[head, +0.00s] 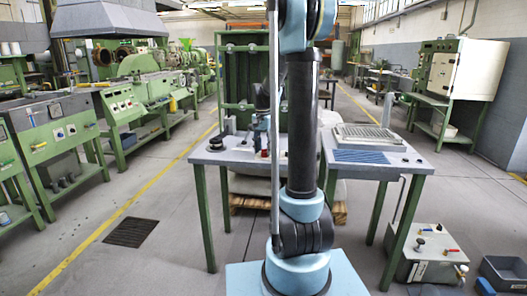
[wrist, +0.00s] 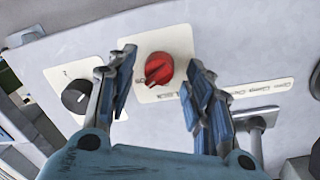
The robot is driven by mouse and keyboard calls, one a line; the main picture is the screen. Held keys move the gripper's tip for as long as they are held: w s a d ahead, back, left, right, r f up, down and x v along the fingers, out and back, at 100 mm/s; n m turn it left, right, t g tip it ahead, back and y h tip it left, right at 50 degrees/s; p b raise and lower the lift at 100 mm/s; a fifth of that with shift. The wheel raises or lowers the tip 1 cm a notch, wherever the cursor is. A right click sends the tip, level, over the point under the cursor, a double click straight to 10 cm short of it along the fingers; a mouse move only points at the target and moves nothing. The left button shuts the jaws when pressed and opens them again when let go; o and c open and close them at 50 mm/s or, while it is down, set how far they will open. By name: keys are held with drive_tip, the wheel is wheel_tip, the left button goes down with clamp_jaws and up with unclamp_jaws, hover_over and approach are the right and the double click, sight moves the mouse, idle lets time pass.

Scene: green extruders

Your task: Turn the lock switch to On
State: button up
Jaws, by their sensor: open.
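A red rotary switch (wrist: 159,69) sits on a cream label plate on a pale grey panel in the wrist view. Its grip ridge is tilted. My gripper (wrist: 160,80) is open, with one finger to the left of the red switch and one to the right. Both fingers look apart from the switch, with nothing between them but it. How far the fingertips are from the panel is hard to tell. In the head view my arm hides much of the work spot.
A black knob (wrist: 75,97) on its own plate lies just left of the left finger. A metal handle (wrist: 252,120) sticks out at the lower right.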

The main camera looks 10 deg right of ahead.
drive_tip(key=shift+f, duration=0.3)
drive_tip(key=shift+c, duration=0.4)
drive_tip(key=c, duration=1)
drive_tip(key=shift+o, duration=0.2)
drive_tip(key=n, duration=0.5)
drive_tip(key=shift+a+n, duration=0.1)
drive_tip(key=shift+n, duration=0.3)
drive_tip(key=n, duration=0.6)
drive_tip(key=shift+t, duration=0.3)
drive_tip(key=shift+r, duration=0.1)
